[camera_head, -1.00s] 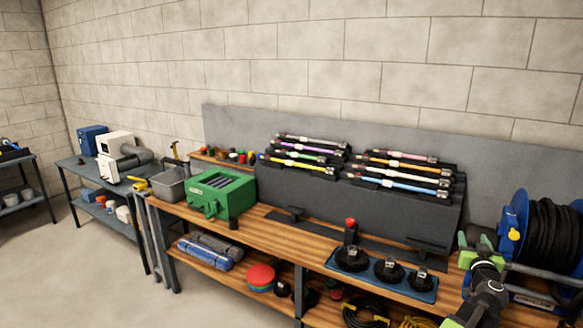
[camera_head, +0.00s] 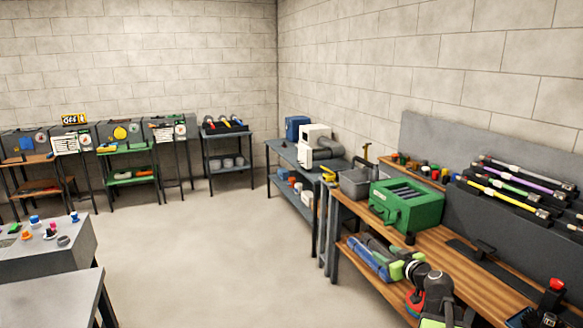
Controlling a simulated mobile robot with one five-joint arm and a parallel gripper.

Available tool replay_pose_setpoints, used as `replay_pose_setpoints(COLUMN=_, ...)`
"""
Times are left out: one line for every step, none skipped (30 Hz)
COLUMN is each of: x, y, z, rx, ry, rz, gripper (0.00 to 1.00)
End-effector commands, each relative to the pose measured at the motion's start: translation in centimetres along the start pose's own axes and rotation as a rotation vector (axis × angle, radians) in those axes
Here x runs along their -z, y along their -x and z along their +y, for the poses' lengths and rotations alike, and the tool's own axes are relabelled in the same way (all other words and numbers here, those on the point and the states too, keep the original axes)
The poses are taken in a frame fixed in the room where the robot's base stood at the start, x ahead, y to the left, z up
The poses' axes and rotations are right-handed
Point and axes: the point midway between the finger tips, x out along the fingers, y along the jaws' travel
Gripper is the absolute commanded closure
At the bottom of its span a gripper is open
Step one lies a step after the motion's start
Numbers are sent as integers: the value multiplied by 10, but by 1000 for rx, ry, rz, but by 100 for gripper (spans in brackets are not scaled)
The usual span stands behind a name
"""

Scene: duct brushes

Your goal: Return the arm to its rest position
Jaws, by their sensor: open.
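My arm (camera_head: 437,292) rises from the bottom edge at the lower right, in front of the wooden workbench. It is bent, with its end turned to the left. My gripper (camera_head: 403,265) is light green and open, and I see nothing between its jaws. It shows in front of the bench's front edge and partly covers the blue and grey rolls (camera_head: 369,258) on the lower shelf. I cannot tell the exact gap to the bench.
A green box (camera_head: 407,205), a grey bin (camera_head: 355,184) and a rack of coloured brushes (camera_head: 507,192) stand on the workbench (camera_head: 440,249). A blue-grey table (camera_head: 285,153) stands beyond. Open floor (camera_head: 205,255) lies to the left, with a grey block table (camera_head: 45,255) at far left.

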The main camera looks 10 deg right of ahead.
Motion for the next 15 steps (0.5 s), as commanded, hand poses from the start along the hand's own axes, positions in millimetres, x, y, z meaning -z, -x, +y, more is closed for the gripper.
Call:
replay_pose_setpoints(x=4, y=-17, z=-46, rx=79, ry=19, rz=-25, gripper=49)
replay_pose_setpoints(x=4, y=-24, z=-72, rx=123, ry=29, rz=-45, gripper=49)
replay_pose_setpoints(x=3, y=-33, z=-106, rx=181, ry=42, rz=-74, gripper=49)
replay_pose_setpoints(x=2, y=-38, z=-132, rx=224, ry=52, rz=-99, gripper=49)
replay_pose_setpoints(x=0, y=-42, z=-158, rx=267, ry=62, rz=-125, gripper=49)
replay_pose_setpoints(x=-3, y=-46, z=-191, rx=321, ry=74, rz=-163, gripper=49)
replay_pose_setpoints(x=-6, y=-47, z=-215, rx=359, ry=83, rz=-194, gripper=49)
replay_pose_setpoints(x=-10, y=-47, z=-238, rx=395, ry=92, rz=-226, gripper=49)
replay_pose_setpoints(x=-17, y=-46, z=-266, rx=437, ry=103, rz=-274, gripper=49)
replay_pose_setpoints(x=-22, y=-44, z=-286, rx=467, ry=111, rz=-311, gripper=49)
replay_pose_setpoints(x=-28, y=-41, z=-305, rx=494, ry=119, rz=-350, gripper=49)
replay_pose_setpoints(x=-36, y=-36, z=-329, rx=524, ry=129, rz=-408, gripper=49)
replay_pose_setpoints(x=-43, y=-31, z=-345, rx=543, ry=136, rz=-455, gripper=49)
replay_pose_setpoints(x=-52, y=-25, z=-360, rx=558, ry=142, rz=-508, gripper=49)
replay_pose_setpoints(x=-64, y=-15, z=-377, rx=567, ry=148, rz=-589, gripper=49)
